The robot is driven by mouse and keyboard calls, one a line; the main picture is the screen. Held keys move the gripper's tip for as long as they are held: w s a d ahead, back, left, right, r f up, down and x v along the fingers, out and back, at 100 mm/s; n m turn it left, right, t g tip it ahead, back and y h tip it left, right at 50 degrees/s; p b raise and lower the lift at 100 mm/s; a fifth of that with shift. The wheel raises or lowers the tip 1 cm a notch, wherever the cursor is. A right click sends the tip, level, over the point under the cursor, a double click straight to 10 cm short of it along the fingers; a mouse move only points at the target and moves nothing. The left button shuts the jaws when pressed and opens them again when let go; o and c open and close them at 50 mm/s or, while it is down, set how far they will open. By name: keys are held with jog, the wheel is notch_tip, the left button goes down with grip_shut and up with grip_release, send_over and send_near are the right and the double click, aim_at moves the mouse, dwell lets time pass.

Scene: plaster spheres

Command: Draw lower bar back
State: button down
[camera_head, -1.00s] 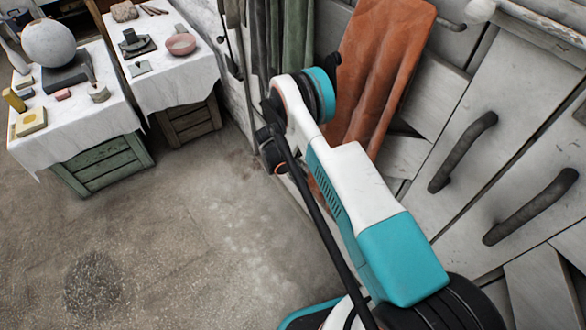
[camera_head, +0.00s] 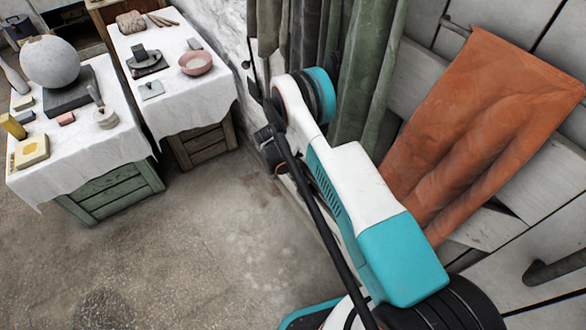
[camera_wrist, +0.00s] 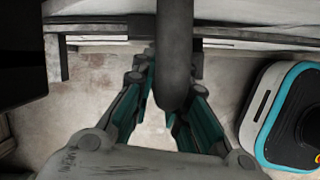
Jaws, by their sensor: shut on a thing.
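In the wrist view, a dark grey rounded bar (camera_wrist: 173,55) runs down from the top edge and ends between the fingers of my gripper (camera_wrist: 164,95). The teal-lined fingers lie on either side of the bar, shut on it. Whatever the bar is fixed to is out of that view. In the head view, my arm hides the gripper and the held bar. One dark curved handle (camera_head: 556,268) shows on the grey-white panelling at the right edge, cut off by the frame. I cannot tell whether it is the same bar.
An orange cloth (camera_head: 480,130) and green drapes (camera_head: 368,75) hang along the wall at right. Two cloth-covered tables stand at left; the nearer one (camera_head: 125,135) bears a plaster sphere (camera_head: 50,62), the other a pink bowl (camera_head: 195,62). The concrete floor (camera_head: 190,250) between is clear.

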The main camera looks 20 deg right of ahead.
jog(key=shift+w+a, duration=0.1)
jog(key=shift+w, duration=0.2)
jog(key=c, duration=1.6)
grip_release()
jog(key=shift+o, duration=0.2)
jog(key=v, duration=1.2)
jog(key=shift+s, duration=0.1)
